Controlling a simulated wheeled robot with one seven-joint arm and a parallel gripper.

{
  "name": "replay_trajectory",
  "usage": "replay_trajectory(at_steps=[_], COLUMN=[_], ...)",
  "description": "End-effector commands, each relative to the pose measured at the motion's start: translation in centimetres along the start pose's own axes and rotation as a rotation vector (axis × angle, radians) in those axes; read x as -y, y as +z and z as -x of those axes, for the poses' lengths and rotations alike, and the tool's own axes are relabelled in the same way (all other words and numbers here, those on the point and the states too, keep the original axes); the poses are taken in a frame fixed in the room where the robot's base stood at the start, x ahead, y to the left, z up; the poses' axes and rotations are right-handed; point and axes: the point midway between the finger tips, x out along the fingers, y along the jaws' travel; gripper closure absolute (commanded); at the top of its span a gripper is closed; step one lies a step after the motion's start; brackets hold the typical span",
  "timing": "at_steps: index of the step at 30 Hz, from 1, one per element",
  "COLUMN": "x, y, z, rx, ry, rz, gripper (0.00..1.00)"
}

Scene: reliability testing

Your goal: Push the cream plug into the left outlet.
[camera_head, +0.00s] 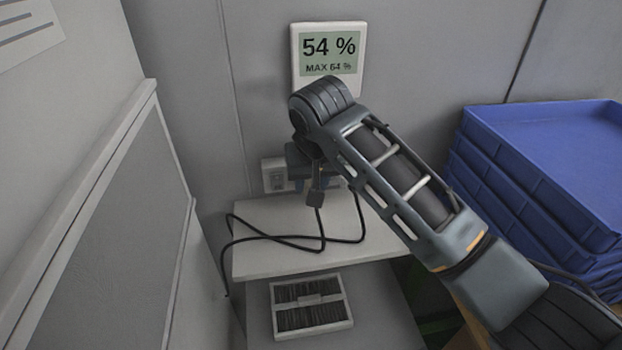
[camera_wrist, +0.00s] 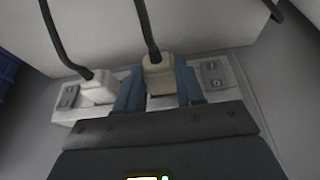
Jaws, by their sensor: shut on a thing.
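The cream plug (camera_wrist: 158,76) is between the two blue fingers of my gripper (camera_wrist: 157,88) in the wrist view, with its black cable running up. My gripper is shut on it. The plug is in front of the white outlet strip (camera_wrist: 233,80); I cannot tell whether its prongs are in. In the head view, my gripper (camera_head: 312,184) is low at the wall, just right of the visible left end of the outlet strip (camera_head: 274,175). My arm hides the rest. A second, whiter plug (camera_wrist: 98,88) sits at the strip, left of my gripper in the wrist view.
A white shelf (camera_head: 270,262) lies below, with looped black cable (camera_head: 290,238) on it. A vented box (camera_head: 311,305) stands lower. A display (camera_head: 328,55) reading 54 % hangs above. Stacked blue crates (camera_head: 545,150) are right; a grey panel (camera_head: 120,210) is left.

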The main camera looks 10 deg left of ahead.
Motion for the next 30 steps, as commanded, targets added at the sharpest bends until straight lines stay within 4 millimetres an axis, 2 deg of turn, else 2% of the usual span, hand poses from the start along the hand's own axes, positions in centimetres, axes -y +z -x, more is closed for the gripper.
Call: replay_trajectory(at_steps=[26, 27, 30], x=[0.00, -0.01, -0.01], y=[-0.83, -0.83, -0.83], z=[-0.32, -0.32, -0.32], rx=[-0.001, -0.001, -0.001], ry=[0.000, 0.000, 0.000], rz=[0.001, 0.000, 0.000], gripper=[0.98, 0.61, 0.52])
